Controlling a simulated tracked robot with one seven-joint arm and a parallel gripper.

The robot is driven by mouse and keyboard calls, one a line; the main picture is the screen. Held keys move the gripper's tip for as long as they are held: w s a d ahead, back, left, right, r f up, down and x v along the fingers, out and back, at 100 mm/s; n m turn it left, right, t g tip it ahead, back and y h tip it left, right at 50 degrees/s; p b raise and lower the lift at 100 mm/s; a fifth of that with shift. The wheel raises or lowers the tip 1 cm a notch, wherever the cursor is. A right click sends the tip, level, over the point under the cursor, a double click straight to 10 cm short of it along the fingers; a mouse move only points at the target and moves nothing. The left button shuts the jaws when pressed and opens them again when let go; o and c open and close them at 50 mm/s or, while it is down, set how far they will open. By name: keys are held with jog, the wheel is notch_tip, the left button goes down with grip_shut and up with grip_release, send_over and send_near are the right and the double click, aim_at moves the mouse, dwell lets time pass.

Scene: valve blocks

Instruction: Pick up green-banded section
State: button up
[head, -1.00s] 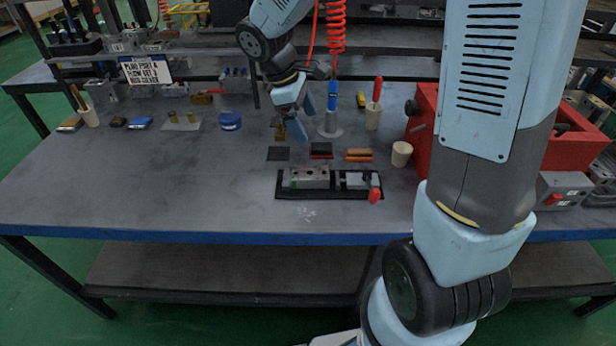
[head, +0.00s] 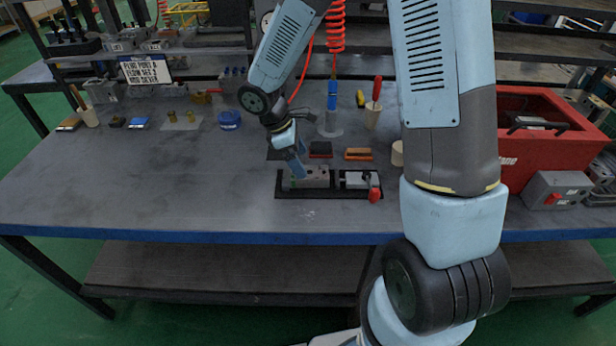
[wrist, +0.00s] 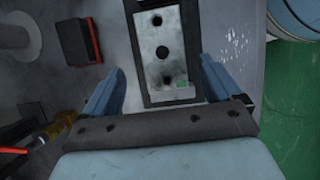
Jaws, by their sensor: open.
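A grey metal valve block (head: 318,178) with dark holes lies in a black fixture (head: 335,196) near the table's front edge. In the wrist view the block (wrist: 165,48) has a small green mark (wrist: 185,85) at the end nearest my gripper; no other green band is clear. My gripper (head: 300,172) is over the block's left part in the head view. In the wrist view my gripper (wrist: 162,85) is open, with one blue finger on each side of the block's near end. Gaps show beside both fingers. Finger height against the block is unclear.
A red-handled clamp (head: 374,194) is at the fixture's right. A red toolbox (head: 540,150) stands at the right. The table's left front is clear.

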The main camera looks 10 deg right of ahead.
aim_at(309, 172)
jog(key=shift+s+d+x, duration=0.1)
jog(key=shift+d+x, duration=0.05)
jog(key=shift+x, duration=1.3)
jog(key=shift+s+d+x, duration=0.1)
jog(key=shift+x, duration=1.4)
jog(key=shift+r, duration=0.15)
jog(key=shift+c, duration=0.4)
jog(key=c, duration=1.3)
jog(key=shift+c, duration=0.2)
